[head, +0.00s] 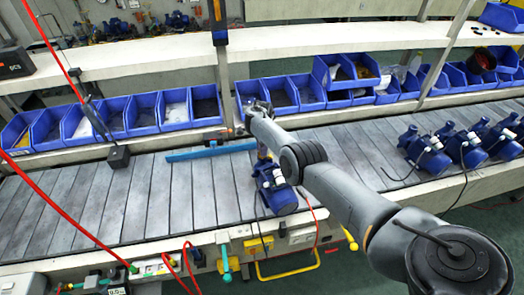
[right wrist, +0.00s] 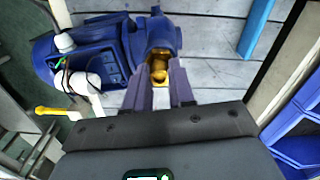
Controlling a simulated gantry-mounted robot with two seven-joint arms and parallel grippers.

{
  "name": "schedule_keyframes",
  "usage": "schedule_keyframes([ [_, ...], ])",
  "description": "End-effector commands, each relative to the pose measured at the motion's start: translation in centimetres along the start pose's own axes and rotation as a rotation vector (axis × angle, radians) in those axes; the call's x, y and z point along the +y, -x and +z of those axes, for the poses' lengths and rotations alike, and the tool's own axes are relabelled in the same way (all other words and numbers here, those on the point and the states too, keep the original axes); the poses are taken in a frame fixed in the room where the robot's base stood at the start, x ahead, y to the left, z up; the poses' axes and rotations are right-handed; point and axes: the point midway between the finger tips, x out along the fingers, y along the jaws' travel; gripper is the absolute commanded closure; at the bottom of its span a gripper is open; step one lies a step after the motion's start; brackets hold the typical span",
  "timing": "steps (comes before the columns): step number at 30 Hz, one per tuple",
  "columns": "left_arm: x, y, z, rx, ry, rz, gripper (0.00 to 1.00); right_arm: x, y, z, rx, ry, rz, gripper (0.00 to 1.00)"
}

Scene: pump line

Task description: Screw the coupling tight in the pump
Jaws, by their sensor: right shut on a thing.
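The blue pump (head: 275,190) lies on the slatted conveyor near its front edge, below my right arm. In the right wrist view the pump (right wrist: 115,55) fills the upper left, with a blue housing open toward me. In the head view my right gripper (head: 263,155) points down at the pump's far end, and the coupling is hidden there. My left gripper is not in view.
Several more blue pumps (head: 470,147) stand on the conveyor at the right. A blue bar (head: 210,151) lies behind the pump. Blue bins (head: 140,114) line the back shelf. A red cable (head: 60,215) crosses the left side. The left conveyor slats are mostly clear.

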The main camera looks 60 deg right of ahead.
Motion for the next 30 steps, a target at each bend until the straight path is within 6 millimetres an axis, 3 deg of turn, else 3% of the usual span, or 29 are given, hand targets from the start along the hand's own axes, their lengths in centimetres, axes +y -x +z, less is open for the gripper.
schedule_keyframes([
  [12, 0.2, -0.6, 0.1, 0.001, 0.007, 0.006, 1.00, 0.0, -0.1, 0.0, 0.000, -0.075, 0.000, 1.00],
  [20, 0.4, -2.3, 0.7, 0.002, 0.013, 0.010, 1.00, 0.0, -0.3, 0.0, 0.000, -0.309, 0.000, 1.00],
  [21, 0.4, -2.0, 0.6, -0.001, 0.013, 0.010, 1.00, 0.0, 0.0, 0.0, 0.000, -0.302, 0.000, 0.70],
  [24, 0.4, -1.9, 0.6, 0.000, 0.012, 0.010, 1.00, 0.0, 0.0, 0.0, 0.000, -0.299, 0.000, 0.55],
  [30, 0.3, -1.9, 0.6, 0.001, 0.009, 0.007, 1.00, 0.0, 0.0, 0.0, 0.000, -0.298, 0.000, 0.55],
])
